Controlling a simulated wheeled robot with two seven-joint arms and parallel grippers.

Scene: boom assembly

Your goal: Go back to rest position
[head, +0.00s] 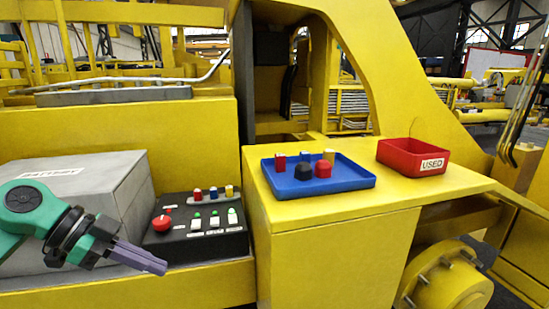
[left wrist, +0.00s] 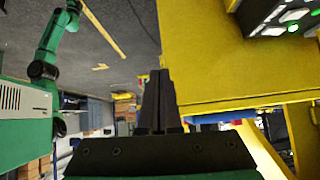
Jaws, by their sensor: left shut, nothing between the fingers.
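My left gripper (head: 138,258) is at the lower left of the head view, in front of the grey battery box and just left of the black control panel. Its fingers are together and empty. They also show shut in the left wrist view (left wrist: 159,100), with grey floor and a yellow surface beyond. My right gripper is not in view.
The black control panel (head: 180,244) has a red knob, several buttons and coloured fuses along its back. A grey battery box (head: 120,185) stands behind my gripper. A blue tray (head: 345,186) with several small parts and a red "USED" bin (head: 399,157) sit on the yellow deck (head: 300,212).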

